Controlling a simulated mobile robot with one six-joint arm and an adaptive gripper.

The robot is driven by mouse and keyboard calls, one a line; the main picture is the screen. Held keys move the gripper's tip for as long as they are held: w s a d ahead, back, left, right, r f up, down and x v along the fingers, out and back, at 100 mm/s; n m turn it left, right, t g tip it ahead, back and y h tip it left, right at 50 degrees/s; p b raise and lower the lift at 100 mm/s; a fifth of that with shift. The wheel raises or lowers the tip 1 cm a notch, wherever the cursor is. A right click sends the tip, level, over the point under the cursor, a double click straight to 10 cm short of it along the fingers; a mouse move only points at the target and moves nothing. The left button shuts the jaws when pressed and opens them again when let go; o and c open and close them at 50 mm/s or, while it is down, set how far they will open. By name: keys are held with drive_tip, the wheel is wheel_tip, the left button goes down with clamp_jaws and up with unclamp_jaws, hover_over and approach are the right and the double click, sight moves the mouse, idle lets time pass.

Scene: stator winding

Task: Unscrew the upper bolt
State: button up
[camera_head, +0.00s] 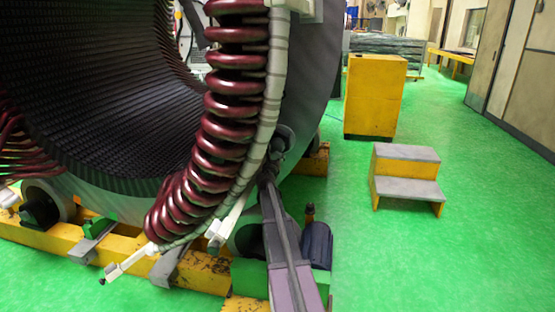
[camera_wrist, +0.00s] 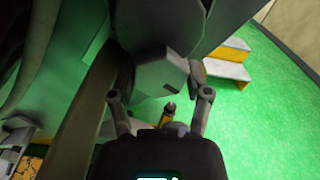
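My gripper (camera_head: 279,142) is at the right side of the stator, beside the lower part of the curved pale band along the dark red coils. In the wrist view my gripper (camera_wrist: 160,82) has its fingers spread wide apart. A grey angular block (camera_wrist: 161,75) with a small dark slot shows between and beyond the fingers. I cannot tell whether the fingers touch it. No bolt can be made out clearly as the upper one; the gripper and arm cover part of that area. The stator's dark bore (camera_head: 105,90) fills the left of the head view.
The stator rests on a yellow frame (camera_head: 125,243) with rollers. A pale bracket (camera_head: 130,262) juts out at the lower front. Yellow steps (camera_head: 407,172) and a yellow cabinet (camera_head: 374,95) stand on the right. The green floor (camera_head: 455,255) is clear at the front right.

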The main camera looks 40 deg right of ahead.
drive_tip(key=o, duration=0.5)
drive_tip(key=shift+c, duration=0.2)
drive_tip(key=v, duration=1.2)
